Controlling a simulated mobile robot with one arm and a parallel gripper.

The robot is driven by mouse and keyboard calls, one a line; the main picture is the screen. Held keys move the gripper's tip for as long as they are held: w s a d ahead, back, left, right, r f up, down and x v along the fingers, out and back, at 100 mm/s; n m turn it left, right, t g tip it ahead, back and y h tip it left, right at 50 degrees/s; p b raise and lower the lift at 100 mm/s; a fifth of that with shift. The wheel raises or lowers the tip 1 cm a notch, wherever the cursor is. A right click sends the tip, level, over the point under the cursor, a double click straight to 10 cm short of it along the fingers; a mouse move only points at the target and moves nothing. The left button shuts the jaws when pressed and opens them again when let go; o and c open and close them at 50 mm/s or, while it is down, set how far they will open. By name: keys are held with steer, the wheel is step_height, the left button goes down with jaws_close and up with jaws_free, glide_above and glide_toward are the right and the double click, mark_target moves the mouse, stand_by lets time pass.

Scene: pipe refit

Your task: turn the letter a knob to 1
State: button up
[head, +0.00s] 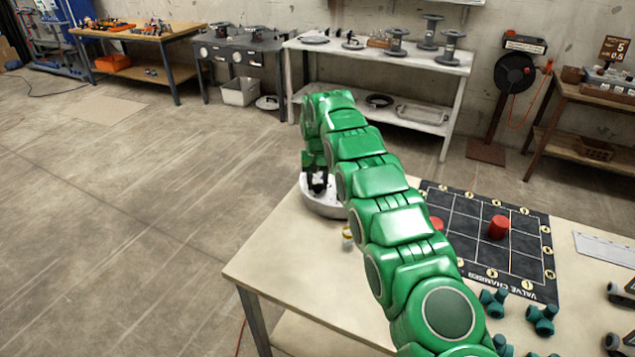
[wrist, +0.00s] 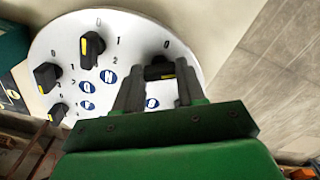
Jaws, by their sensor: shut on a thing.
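A round white dial panel (wrist: 70,45) with several black knobs fills the upper left of the wrist view. In the head view the panel (head: 324,207) is at the table's far left corner. My gripper (wrist: 160,82) is shut on a black knob (wrist: 158,70), with one finger on each side. A yellow mark shows on this knob; a 0 is printed beyond it. A blue letter disc (wrist: 152,103) lies between the fingers, its letter unclear, so I cannot tell whether this is knob A. In the head view my gripper (head: 317,184) is over the panel.
Other black knobs sit at the top (wrist: 92,47) and left (wrist: 47,77) of the panel. A table (head: 285,262) carries a black gridded mat (head: 520,265) with red cylinders, and teal valve parts (head: 543,318). Open floor lies to the left.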

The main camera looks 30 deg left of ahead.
mark_target(318, 184)
steer(key=o, duration=1.1)
steer(key=shift+c, duration=0.2)
steer(key=shift+r, duration=3.85)
